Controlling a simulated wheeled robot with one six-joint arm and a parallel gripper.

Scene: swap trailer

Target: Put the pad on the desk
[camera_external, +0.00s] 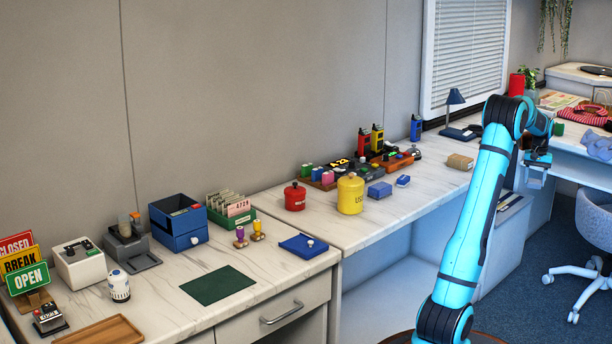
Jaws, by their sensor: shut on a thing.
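My gripper (536,172) hangs at the end of the cyan arm on the right, in front of the far desk (574,162). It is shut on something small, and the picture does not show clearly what. On the near counter (160,300) lie a flat dark green mat (217,285) and a flat blue pad-like case (303,246) with a pale knob. I cannot tell which thing is the pad. The far desk bears a blue cloth (598,144) and a red striped item (582,114).
A grey chair (594,225) stands below the far desk.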

